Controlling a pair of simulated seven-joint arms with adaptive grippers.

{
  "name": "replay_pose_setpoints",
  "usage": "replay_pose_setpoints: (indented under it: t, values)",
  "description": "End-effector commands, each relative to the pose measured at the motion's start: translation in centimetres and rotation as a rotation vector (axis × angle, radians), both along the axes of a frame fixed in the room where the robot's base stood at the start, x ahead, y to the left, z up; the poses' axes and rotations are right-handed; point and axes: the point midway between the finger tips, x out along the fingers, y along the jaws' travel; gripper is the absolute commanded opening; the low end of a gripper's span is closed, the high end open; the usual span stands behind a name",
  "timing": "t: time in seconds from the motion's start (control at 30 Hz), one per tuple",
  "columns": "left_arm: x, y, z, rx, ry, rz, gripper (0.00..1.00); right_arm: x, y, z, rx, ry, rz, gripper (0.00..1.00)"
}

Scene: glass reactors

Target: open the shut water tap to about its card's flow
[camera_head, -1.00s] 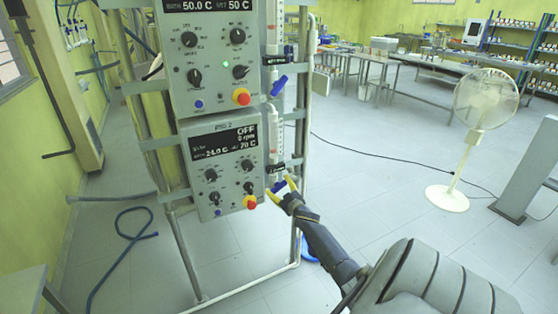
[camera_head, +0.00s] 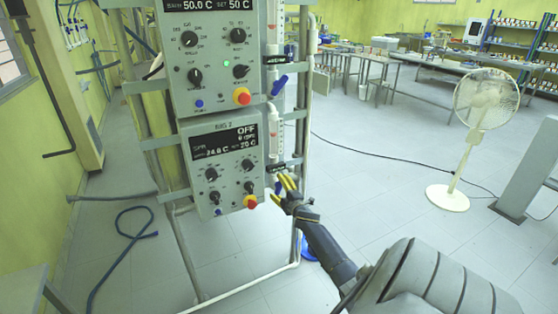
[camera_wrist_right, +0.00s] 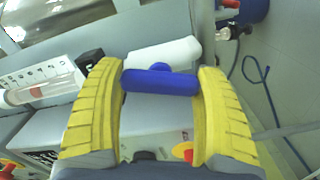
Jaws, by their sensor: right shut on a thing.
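The lower water tap has a blue bar handle (camera_head: 278,188) beside the lower control box. In the right wrist view the blue handle (camera_wrist_right: 160,82) spans the gap between the yellow fingers, with the white tap body (camera_wrist_right: 178,54) behind it. My right gripper (camera_head: 284,183) is shut on this handle, one finger at each end. In the head view the fingers partly hide the handle. A clear flow tube with a scale (camera_wrist_right: 42,86) lies left of the gripper in the wrist view. No flow figure is readable. My left gripper is not in view.
The lower control box (camera_head: 225,165) reads OFF, with a red-and-yellow button (camera_head: 250,202) near the gripper. Above is another box (camera_head: 212,58) and a second blue tap handle (camera_head: 279,85). A frame post (camera_head: 306,100) stands close right. Open floor lies toward the fan (camera_head: 480,110).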

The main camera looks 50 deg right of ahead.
Motion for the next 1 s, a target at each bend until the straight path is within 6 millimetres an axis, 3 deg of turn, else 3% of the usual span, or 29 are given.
replay_pose_setpoints:
  t: [0.63, 0.67, 0.7, 0.77, 1.0]
  values:
    - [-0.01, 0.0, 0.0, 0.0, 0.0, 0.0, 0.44, -0.06, 0.02, -0.15, -0.039, 0.018, 0.0, 0.43]
    - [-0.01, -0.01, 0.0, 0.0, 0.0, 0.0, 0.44, -0.06, 0.02, -0.15, -0.039, 0.018, 0.0, 0.76]
    - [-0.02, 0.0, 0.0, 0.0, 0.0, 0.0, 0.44, -0.06, 0.01, -0.14, -0.039, 0.018, 0.0, 0.81]
    - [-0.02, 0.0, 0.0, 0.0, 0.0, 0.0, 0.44, -0.05, 0.01, -0.13, -0.039, 0.018, -0.001, 0.85]
    - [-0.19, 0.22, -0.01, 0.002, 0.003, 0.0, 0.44, -0.06, 0.03, -0.06, -0.039, 0.017, 0.0, 0.85]
